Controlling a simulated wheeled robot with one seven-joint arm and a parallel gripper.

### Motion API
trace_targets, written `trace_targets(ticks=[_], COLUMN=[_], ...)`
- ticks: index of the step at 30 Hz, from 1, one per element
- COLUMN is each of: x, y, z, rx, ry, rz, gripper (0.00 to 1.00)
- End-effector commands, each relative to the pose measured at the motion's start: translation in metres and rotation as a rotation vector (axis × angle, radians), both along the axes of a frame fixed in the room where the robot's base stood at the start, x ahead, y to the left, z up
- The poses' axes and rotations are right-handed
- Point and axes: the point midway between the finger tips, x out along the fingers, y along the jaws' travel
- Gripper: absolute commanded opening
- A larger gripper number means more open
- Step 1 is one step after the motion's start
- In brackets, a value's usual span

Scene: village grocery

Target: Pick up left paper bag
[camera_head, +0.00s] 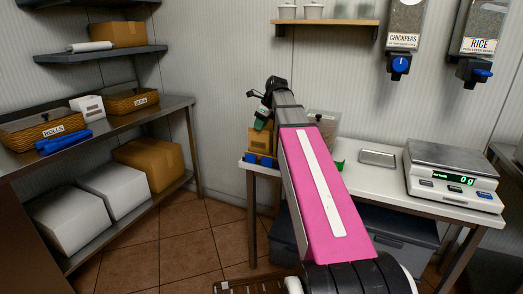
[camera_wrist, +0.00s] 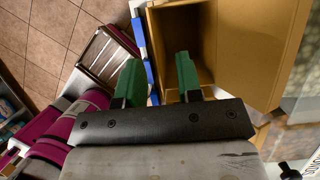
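A tan paper bag (camera_head: 261,141) stands at the left end of the white table in the head view, partly hidden by my arm. In the wrist view an open-topped tan bag (camera_wrist: 184,22) lies just beyond the fingertips, with its dark opening showing. A larger tan surface (camera_wrist: 262,45) is beside it on the right; I cannot tell whether it is a second bag. My gripper (camera_wrist: 158,80) has its green fingers spread. The right finger overlaps the bag's opening and the left finger is outside it, past a blue edge. Contact cannot be told.
A scale (camera_head: 455,177) and a small metal tray (camera_head: 378,158) stand on the white table (camera_head: 391,182). A clear container (camera_head: 323,124) is behind my arm. Shelves with baskets and boxes are at left. Dispensers (camera_head: 399,63) hang above. Tiled floor (camera_head: 185,235) is open at left.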

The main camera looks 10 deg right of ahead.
Motion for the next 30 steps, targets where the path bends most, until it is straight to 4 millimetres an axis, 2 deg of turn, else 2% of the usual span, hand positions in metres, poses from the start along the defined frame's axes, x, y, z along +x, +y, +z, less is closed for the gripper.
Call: trace_targets(ticks=[5, 12, 21, 23, 24, 30], x=[0.001, 0.006, 0.008, 0.008, 0.008, 0.008], y=[0.005, 0.015, 0.017, 0.017, 0.017, 0.017], z=[-0.013, -0.042, -0.047, -0.047, -0.047, -0.047], rx=[0.000, 0.000, 0.000, 0.000, 0.000, 0.000], ry=[0.002, 0.001, 0.000, 0.000, 0.000, 0.000], rz=[0.002, 0.000, 0.001, 0.001, 0.001, 0.001], gripper=[0.33, 0.33, 0.33, 0.13, 0.00, 0.00])
